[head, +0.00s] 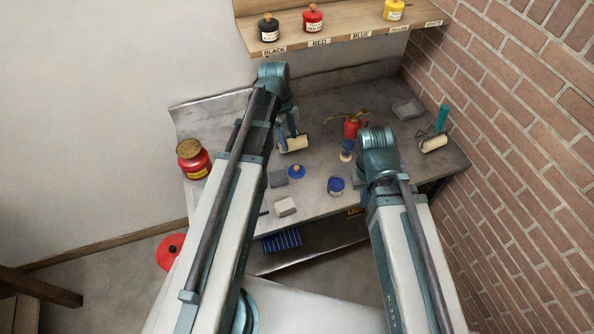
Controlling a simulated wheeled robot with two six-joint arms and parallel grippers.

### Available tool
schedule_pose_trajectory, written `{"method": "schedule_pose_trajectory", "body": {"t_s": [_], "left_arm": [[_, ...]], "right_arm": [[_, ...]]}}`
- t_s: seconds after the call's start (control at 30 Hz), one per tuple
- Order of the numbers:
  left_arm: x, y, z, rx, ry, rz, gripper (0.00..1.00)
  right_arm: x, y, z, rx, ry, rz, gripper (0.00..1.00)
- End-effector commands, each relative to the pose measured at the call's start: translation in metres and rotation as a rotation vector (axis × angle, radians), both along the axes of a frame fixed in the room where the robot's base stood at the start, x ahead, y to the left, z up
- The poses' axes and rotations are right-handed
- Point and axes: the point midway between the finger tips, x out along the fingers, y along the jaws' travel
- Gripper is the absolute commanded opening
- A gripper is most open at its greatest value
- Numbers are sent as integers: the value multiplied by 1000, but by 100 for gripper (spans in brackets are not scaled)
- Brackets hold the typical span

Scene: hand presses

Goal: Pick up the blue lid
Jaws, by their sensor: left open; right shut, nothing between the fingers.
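The blue lid (296,171) is a small flat blue disc with a wooden knob, lying on the grey bench between my two arms. A blue-filled open can (336,186) stands to its right and slightly nearer. My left arm reaches past the lid on the left and bends down over the bench; its gripper (291,127) is partly hidden, beyond the lid and apart from it, close to a cream roller (294,144). It is open. Whether it touches the roller is unclear. My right arm is right of the can; its gripper is hidden behind the arm.
Near the lid lie a grey block (278,178) and a pale block (285,206). A blue-handled tool (347,150) and a red oil can (352,127) stand farther right. A red can (192,159) is at left, another roller (434,143) at right. A labelled shelf (345,36) hangs above.

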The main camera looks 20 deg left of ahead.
Motion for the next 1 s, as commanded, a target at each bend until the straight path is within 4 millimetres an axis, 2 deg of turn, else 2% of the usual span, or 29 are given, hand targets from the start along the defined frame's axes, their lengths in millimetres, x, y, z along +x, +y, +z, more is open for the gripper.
{"method": "schedule_pose_trajectory", "body": {"t_s": [0.03, 0.5, 0.83, 1.0], "left_arm": [[0, -1, -10, 0, 0, 0, 59], [-2, -11, -74, 1, 0, 1, 59], [-3, -12, -79, 1, 0, 1, 59], [-4, -15, -92, 1, 0, 1, 59]], "right_arm": [[0, 0, -10, 0, 0, 0, 0], [0, 0, -74, 0, 0, -2, 0], [0, 0, -79, 0, 0, -2, 0], [0, 0, -92, 0, 0, -2, 0]]}}
